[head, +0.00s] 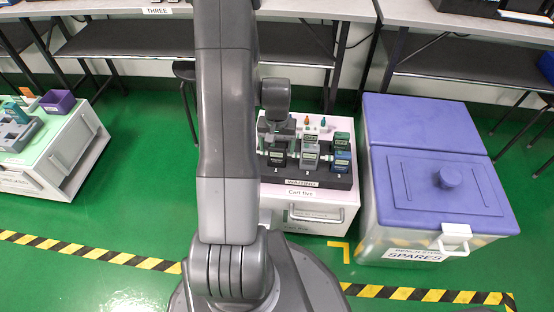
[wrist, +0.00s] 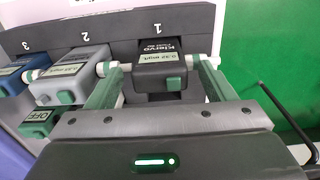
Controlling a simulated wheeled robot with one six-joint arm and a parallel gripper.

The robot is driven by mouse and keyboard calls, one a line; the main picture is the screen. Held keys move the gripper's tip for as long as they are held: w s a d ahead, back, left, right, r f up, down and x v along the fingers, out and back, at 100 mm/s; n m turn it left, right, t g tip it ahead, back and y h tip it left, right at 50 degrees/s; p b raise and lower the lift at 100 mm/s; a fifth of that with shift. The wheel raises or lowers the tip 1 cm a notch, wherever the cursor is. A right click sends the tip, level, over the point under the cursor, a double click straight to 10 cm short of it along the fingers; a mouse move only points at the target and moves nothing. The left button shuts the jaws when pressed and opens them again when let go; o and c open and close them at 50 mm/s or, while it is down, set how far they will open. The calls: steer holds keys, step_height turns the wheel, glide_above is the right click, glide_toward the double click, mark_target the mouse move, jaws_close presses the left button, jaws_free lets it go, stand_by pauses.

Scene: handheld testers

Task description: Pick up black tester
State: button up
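The black tester (wrist: 153,82) sits in slot 1 of the dark rack (wrist: 110,25), its label and green button facing the wrist camera. My gripper (wrist: 160,68) has its two green fingers spread, one on each side of the black tester. Narrow gaps seem to show beside it; contact cannot be made out. In the head view the black tester (head: 277,159) is at the left of the rack, just below my gripper (head: 276,146), partly covered by my arm.
A grey tester (wrist: 67,82) in slot 2 is close beside one finger. The cart (head: 310,211) stands beside the purple-lidded spares bin (head: 440,185). Another cart (head: 60,155) is at left.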

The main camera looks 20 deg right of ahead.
steer(key=c, duration=1.4)
steer(key=shift+c, duration=0.2)
